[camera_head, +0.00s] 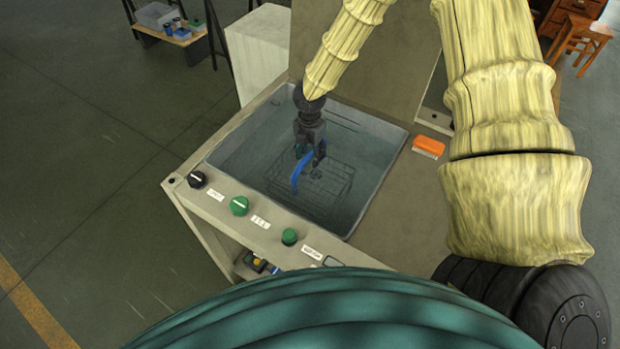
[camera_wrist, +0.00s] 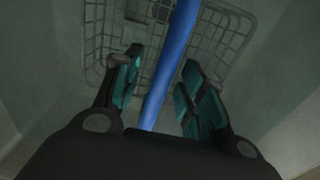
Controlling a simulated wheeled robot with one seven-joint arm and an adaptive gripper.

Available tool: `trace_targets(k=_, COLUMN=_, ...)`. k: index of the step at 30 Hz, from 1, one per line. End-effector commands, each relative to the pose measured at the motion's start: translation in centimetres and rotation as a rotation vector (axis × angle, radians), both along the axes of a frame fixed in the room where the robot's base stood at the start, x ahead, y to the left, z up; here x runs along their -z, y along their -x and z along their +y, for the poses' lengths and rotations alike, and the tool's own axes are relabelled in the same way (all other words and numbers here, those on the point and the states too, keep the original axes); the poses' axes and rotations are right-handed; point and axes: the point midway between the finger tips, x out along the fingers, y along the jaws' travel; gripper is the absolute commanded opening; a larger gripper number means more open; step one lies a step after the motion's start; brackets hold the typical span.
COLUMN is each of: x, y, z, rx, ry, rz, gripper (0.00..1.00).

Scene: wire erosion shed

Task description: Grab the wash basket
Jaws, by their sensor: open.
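The wash basket (camera_head: 325,192) is a dark wire basket low inside the tank, with a blue handle (camera_head: 297,174) standing up from it. In the wrist view the basket's wire mesh (camera_wrist: 235,38) lies beyond my fingers. My gripper (camera_head: 310,156) is down in the tank at the handle. In the wrist view my gripper (camera_wrist: 158,88) is open, and the blue handle (camera_wrist: 170,65) runs between its two teal-padded fingers, with a gap on each side. The lower end of the handle is hidden behind the gripper body in that view.
The tank (camera_head: 392,165) has walls around my gripper. Its front panel carries a black knob (camera_head: 197,179) and green knobs (camera_head: 239,205). An orange brush (camera_head: 428,146) lies on the right ledge. A raised lid (camera_head: 365,70) stands behind.

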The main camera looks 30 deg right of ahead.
Motion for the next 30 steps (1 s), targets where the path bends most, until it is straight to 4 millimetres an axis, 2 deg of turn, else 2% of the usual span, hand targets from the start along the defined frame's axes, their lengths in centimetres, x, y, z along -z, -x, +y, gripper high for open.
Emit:
trace_targets(k=12, x=0.66, y=-0.02, z=0.02, rx=-0.001, ry=-0.001, rz=-0.001, gripper=0.39)
trace_targets(k=18, x=0.64, y=0.00, z=0.01, rx=-0.001, ry=-0.001, rz=-0.001, gripper=0.03)
trace_targets(k=19, x=0.64, y=-0.01, z=0.02, rx=-0.001, ry=-0.001, rz=-0.001, gripper=0.00)
trace_targets(k=30, x=0.53, y=-0.12, z=0.08, rx=-0.002, ry=-0.001, rz=-0.003, gripper=0.00)
